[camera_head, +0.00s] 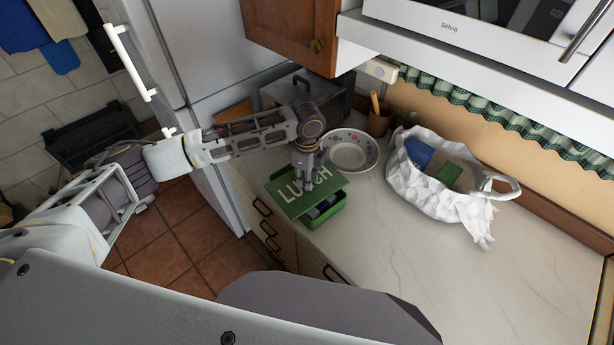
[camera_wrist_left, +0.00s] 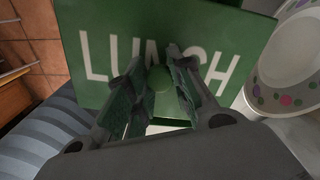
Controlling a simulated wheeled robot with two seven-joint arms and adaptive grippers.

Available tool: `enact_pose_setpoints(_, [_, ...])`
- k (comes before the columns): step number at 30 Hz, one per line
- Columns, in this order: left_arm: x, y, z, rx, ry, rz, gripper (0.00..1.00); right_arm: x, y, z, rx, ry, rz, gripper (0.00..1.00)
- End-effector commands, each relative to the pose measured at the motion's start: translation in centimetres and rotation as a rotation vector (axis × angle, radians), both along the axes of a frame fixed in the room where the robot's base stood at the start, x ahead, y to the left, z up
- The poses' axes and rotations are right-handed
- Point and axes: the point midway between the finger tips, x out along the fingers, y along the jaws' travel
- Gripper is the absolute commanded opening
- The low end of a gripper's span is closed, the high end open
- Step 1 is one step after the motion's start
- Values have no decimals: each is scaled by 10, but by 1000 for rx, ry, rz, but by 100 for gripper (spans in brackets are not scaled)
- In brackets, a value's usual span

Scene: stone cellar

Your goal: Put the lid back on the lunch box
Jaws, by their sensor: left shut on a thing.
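The green lid (camera_head: 288,197) carries the white word LUNCH. My left gripper (camera_head: 307,178) is shut on the lid's round green knob and holds the lid over the lunch box. The green lunch box (camera_head: 327,216) stands on the counter near its front edge. The lid is offset to the left of the box, so part of the opening shows, with dark contents inside. I cannot tell whether the lid touches the rim. In the left wrist view, the lid (camera_wrist_left: 100,38) fills the top, with the knob (camera_wrist_left: 161,79) between the fingers of my left gripper (camera_wrist_left: 158,85).
A flowered bowl (camera_head: 351,151) stands just behind the box. A toaster-like appliance (camera_head: 285,92) and a brown pot (camera_head: 379,122) stand farther back. A white bag (camera_head: 440,195) with packages is on the right. The front right of the pale counter (camera_head: 430,270) is clear.

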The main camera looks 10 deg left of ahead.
Motion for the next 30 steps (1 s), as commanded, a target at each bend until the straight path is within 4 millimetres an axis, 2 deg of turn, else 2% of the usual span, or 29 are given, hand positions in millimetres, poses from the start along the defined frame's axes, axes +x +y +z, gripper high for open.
enact_pose_setpoints(30, [0, 0, 1, 0, -1, 0, 0, 0, 0, 6, 0, 0, 0, 40])
